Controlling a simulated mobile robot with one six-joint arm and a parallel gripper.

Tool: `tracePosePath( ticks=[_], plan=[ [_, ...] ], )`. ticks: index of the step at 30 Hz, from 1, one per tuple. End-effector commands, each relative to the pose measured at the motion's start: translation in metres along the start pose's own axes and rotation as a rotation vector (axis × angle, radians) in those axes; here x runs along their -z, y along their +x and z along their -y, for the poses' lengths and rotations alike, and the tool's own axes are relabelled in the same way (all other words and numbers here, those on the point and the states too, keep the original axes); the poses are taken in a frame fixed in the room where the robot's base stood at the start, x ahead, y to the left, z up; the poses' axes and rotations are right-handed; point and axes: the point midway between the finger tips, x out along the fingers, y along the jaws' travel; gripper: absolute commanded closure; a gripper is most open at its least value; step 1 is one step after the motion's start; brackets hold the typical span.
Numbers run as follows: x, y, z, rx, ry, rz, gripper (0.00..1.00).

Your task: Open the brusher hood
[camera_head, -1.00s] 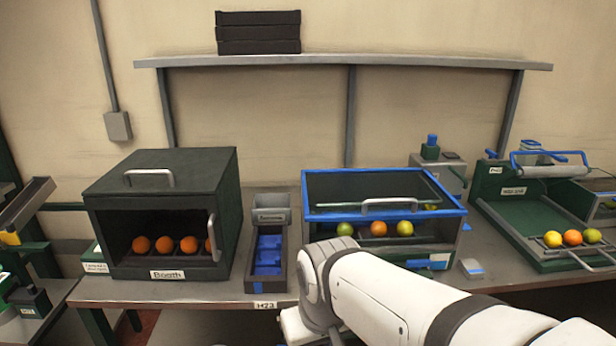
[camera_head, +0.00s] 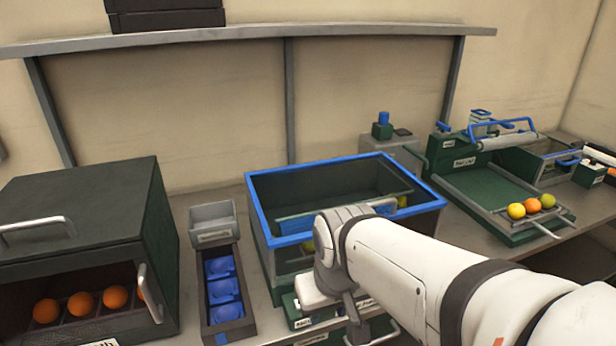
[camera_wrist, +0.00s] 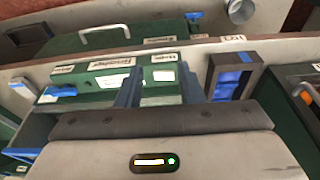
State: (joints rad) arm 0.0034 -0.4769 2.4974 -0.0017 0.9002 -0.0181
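A blue-rimmed box with clear panels (camera_head: 262,235) stands mid-bench in the head view; it appears to be the brusher, though I cannot read a name there. Fruit inside is mostly hidden by my arm. My gripper's fingers are hidden in the head view, low in front of the box. In the wrist view, my gripper (camera_wrist: 160,88) has two dark fingers apart with nothing between them. A labelled green front (camera_wrist: 100,78) lies beyond them.
A dark booth with oranges (camera_head: 95,215) stands at left. A narrow tray with blue cups (camera_head: 212,330) lies between it and the box. A green fruit tray unit (camera_head: 480,190) stands at right. A shelf (camera_head: 250,34) crosses the wall above.

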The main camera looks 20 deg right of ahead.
Motion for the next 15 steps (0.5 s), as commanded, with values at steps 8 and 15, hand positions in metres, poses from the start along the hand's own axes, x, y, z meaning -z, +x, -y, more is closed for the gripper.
tracePosePath(
  ticks=[8, 15],
  plan=[
    [0.051, -0.036, -0.038, 0.002, -0.337, 0.009, 0.66],
    [0.121, -0.076, -0.082, 0.010, -0.865, 0.018, 0.66]
  ],
)
